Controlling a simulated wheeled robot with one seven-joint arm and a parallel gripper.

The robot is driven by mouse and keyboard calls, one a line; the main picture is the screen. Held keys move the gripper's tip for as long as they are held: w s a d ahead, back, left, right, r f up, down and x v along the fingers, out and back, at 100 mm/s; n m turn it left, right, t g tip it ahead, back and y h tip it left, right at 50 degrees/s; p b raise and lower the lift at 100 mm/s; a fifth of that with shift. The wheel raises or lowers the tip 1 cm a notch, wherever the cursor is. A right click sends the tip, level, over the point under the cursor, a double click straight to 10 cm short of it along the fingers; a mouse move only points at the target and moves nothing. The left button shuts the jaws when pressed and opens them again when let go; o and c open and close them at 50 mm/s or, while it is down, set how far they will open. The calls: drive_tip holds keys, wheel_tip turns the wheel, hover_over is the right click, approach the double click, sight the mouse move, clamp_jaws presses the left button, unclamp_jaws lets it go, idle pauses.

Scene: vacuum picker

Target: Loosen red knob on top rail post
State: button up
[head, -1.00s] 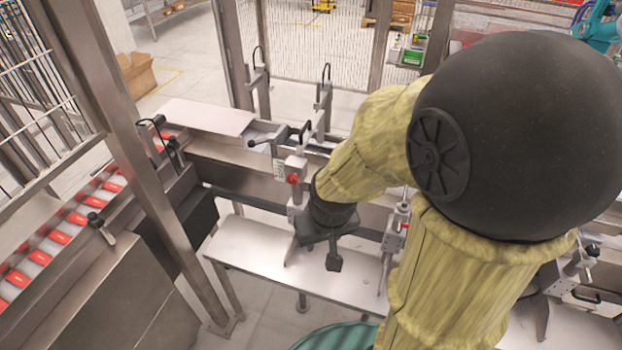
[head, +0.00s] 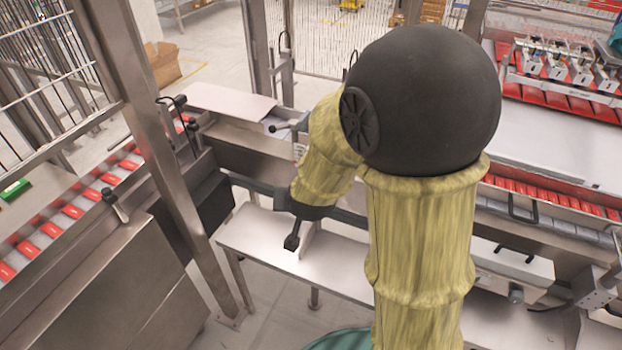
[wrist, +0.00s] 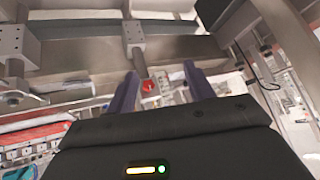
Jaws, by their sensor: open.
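The red knob (wrist: 148,86) shows in the wrist view on a small grey metal post (wrist: 135,42) that hangs from the rail. My gripper (wrist: 159,80) is open, with its two dark purple fingers apart. In the wrist view the knob lies between the fingertips, nearer the left finger. I cannot tell whether the fingers reach around it or stop short. In the head view my arm covers the knob, the fingers and most of the post.
A metal rail (wrist: 85,75) runs across behind the fingers. A second bracket (wrist: 16,45) stands left. In the head view a steel upright (head: 155,140) stands left, a pale shelf (head: 262,245) lies below my arm, and a conveyor carries red-topped packs (head: 52,229).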

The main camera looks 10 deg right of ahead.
drive_tip(key=w+a+f+m+t+h+b, duration=0.2)
drive_tip(key=f+m+t+h+b, duration=0.3)
drive_tip(key=h+b, duration=0.4)
drive_tip(key=shift+w+a+f+t+h+b, duration=0.2)
drive_tip(key=shift+a+f+t+h+b, duration=0.25)
drive_tip(key=shift+a+t+h, duration=0.4)
drive_tip(key=shift+d, duration=0.1)
drive_tip(key=p+x, duration=0.3)
drive_tip(key=x, duration=1.4)
drive_tip(key=shift+w+d, duration=0.15)
drive_tip(key=shift+w, duration=0.05)
drive_tip(key=shift+f, duration=0.15)
drive_tip(key=c, duration=1)
